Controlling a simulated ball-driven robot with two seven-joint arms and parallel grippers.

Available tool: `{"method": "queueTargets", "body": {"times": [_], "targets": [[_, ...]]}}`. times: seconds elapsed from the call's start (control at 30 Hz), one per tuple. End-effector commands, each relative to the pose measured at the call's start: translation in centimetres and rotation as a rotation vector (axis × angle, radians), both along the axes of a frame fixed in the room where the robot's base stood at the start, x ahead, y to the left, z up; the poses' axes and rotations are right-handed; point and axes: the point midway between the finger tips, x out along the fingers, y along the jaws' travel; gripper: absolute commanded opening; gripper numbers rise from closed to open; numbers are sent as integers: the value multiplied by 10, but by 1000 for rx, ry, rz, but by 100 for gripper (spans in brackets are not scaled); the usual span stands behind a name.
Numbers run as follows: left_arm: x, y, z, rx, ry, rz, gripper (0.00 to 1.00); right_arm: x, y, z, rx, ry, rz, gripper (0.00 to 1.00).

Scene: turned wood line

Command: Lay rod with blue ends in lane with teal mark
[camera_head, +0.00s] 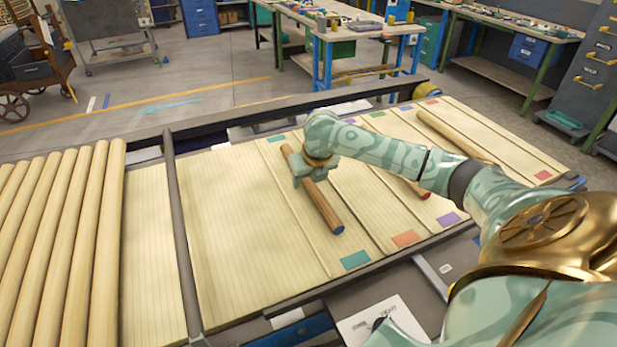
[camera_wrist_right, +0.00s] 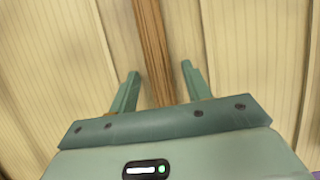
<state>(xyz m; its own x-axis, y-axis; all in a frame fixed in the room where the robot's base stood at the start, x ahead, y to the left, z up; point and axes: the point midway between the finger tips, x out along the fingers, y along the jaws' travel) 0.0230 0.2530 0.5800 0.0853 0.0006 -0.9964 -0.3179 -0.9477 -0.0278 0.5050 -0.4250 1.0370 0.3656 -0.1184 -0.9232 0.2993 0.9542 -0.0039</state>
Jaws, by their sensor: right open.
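The brown rod with a blue end (camera_head: 325,208) lies lengthwise in the lane with the teal mark (camera_head: 355,260), between its two ridges. Its near blue end faces the front edge; its far end shows no clear colour. It appears to rest on the board. My right gripper (camera_head: 312,172) is over the rod's upper half with its jaws open. In the right wrist view the rod (camera_wrist_right: 153,50) runs between the two spread fingers (camera_wrist_right: 155,88), with gaps on both sides. My left gripper is out of view.
A rod with a red end (camera_head: 424,192) lies partly behind my right arm. Another rod (camera_head: 450,134) lies farther right. Orange (camera_head: 405,238) and purple (camera_head: 452,217) marks label neighbouring lanes. Several pale rods (camera_head: 80,240) fill the left side. The wide board left of the teal lane is bare.

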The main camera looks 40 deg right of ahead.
Motion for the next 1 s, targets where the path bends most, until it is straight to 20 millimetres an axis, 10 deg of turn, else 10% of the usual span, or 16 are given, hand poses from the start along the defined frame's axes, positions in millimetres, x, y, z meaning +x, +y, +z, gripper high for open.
{"method": "queueTargets", "body": {"times": [0.6,1.0], "targets": [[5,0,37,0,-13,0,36,-39,12,103,-1,-2,0,49],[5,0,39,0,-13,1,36,-44,14,111,2,1,-1,49]]}}
